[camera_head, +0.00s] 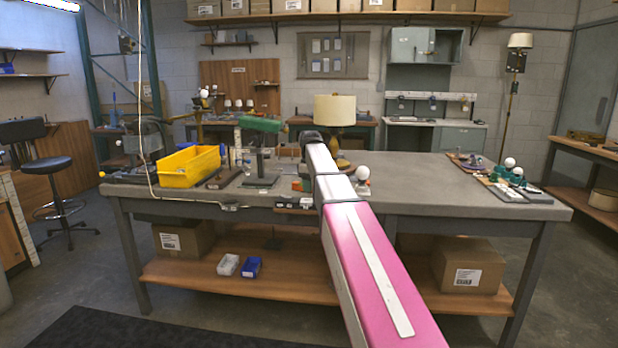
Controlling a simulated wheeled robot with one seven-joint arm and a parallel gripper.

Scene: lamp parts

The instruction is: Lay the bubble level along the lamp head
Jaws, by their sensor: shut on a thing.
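My pink and white arm reaches forward over the workbench (430,185) to a dark joint (312,138). My gripper cannot be made out; it seems hidden behind the arm, so what it holds does not show. A green, elongated lamp head (260,124) sits roughly level on a dark stand, left of the arm's far end. I cannot pick out the bubble level. A small orange and dark item (301,184) shows just left of the arm, too small to identify.
A yellow bin (188,166) stands left of the green head. A cream-shaded lamp (335,110) stands behind the arm's end. A white bulb (362,173) is just right of the arm. Lamp parts (508,180) lie at the bench's right end. The bench between is clear.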

